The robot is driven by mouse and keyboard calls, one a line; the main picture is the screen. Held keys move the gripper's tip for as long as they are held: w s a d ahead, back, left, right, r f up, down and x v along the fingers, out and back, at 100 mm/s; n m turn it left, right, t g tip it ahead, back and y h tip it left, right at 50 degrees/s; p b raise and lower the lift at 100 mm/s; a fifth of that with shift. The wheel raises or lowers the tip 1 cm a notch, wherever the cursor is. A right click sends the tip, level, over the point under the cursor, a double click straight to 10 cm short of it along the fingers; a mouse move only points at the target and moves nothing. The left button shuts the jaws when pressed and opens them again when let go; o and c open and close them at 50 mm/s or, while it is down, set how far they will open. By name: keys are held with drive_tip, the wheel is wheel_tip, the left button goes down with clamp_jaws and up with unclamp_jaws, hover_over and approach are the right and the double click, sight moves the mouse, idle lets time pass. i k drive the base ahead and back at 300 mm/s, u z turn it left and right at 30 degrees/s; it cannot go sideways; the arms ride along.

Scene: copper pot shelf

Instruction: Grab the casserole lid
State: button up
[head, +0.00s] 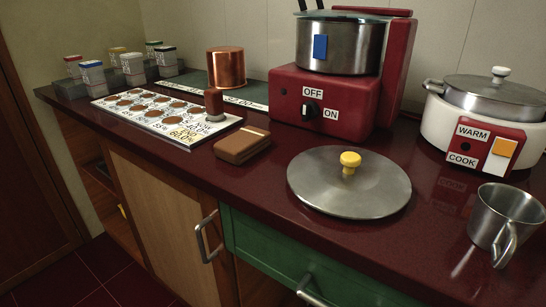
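A round metal lid (325,193) with a yellow knob (350,160) lies flat on the dark red counter near its front edge. Another metal lid (492,92) with a white knob (500,72) sits on a white cooker (450,128) at the right, marked WARM and COOK. A steel pot (358,48) stands on a red cooker (312,90) marked OFF and ON. I cannot tell from the picture alone which lid is called the casserole lid. My gripper is not in view.
A metal cup (505,215) stands at the front right. A brown block (242,145), a copper pot (226,68) and a printed card (150,108) lie left of the yellow-knobbed lid. Several small jars stand at the back left. Drawer and door handles stick out below the counter.

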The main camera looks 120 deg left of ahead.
sight(353, 183)
drive_tip(key=k, duration=1.55)
drive_tip(key=u, duration=1)
